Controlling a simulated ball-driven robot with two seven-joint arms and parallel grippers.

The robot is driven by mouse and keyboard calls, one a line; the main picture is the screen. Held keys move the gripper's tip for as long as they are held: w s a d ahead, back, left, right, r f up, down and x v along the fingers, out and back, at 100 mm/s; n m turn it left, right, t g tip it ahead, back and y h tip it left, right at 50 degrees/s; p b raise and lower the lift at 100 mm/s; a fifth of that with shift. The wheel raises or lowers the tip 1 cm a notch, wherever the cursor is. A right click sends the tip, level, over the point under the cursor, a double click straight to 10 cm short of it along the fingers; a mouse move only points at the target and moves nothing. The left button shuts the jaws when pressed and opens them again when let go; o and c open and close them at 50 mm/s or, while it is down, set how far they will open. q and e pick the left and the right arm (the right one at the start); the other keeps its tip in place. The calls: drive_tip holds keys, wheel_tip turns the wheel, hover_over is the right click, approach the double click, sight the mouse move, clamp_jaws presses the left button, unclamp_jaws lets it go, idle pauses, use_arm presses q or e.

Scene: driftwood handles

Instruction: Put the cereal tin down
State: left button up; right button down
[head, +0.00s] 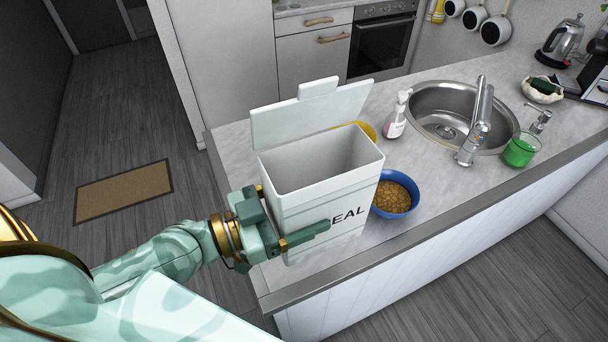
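The cereal tin (325,205) is a white box with "EAL" of its lettering showing. Its lid (313,110) stands open at the back, and the inside that I can see looks empty. The tin is upright over the left end of the grey counter (350,268). I cannot tell whether its base touches the surface. My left gripper (290,215) is shut on the tin's left side, with one finger across the lettered front. My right gripper is out of view.
A blue bowl of cereal (395,195) stands close to the tin's right. A yellow bowl (366,131) is partly hidden behind the tin. A soap bottle (396,118), the sink (440,112) and a green cup (520,150) are farther right. Some counter in front is clear.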

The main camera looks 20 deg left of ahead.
use_arm(q)
drive_tip(key=w+a+f+b, duration=0.8)
drive_tip(key=a+f+b, duration=0.2)
drive_tip(key=f+b, duration=0.2)
drive_tip(key=shift+w+a+f+b, duration=0.15)
drive_tip(key=shift+w+f+b, duration=0.15)
drive_tip(key=shift+b, duration=0.4)
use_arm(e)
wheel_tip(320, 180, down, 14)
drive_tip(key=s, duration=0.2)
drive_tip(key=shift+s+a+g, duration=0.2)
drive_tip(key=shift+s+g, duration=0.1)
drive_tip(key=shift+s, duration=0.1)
use_arm(q)
drive_tip(key=shift+f, duration=0.15)
drive_tip(key=o, duration=1.2)
drive_tip(key=shift+o, duration=0.3)
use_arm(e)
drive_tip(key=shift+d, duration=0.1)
